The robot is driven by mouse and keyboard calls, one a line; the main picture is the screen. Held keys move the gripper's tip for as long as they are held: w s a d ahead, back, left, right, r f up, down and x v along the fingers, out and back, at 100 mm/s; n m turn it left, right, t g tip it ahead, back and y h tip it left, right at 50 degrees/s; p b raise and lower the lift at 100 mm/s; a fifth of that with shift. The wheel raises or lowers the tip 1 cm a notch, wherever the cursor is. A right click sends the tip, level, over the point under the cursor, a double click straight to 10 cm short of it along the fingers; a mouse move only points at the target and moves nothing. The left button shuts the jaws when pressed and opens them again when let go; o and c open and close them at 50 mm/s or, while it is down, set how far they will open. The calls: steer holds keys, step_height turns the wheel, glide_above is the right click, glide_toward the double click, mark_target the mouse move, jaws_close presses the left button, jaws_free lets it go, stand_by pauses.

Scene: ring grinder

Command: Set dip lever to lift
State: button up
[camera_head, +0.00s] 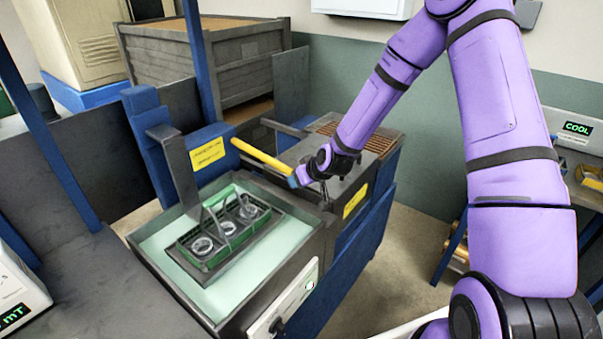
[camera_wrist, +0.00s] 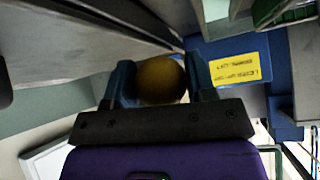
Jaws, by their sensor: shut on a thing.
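The dip lever (camera_head: 262,157) is a yellow bar that runs from the blue post by the bath down and right to my gripper. My gripper (camera_head: 300,178) is at the lever's right end, over the far edge of the bath. In the wrist view my gripper (camera_wrist: 160,82) has its two fingers on either side of the lever's rounded yellow end (camera_wrist: 162,80), shut on it. A green basket (camera_head: 226,232) with several round rings hangs from a grey arm and sits at the pale green bath (camera_head: 165,238). How deep the basket sits is hard to tell.
A second tank with a brown grate (camera_head: 372,141) stands behind my gripper. A grey wooden crate (camera_head: 200,60) stands at the back left. Blue posts (camera_head: 55,150) rise at the left. A control panel (camera_head: 290,303) is on the bath's front.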

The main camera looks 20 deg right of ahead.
steer(key=shift+f, duration=0.1)
steer(key=o, duration=1.2)
steer(key=shift+o, duration=0.2)
steer(key=v, duration=1)
steer(key=shift+s+r, duration=0.2)
steer(key=shift+r, duration=0.15)
steer(key=shift+d, duration=0.15)
steer(key=shift+c, duration=0.4)
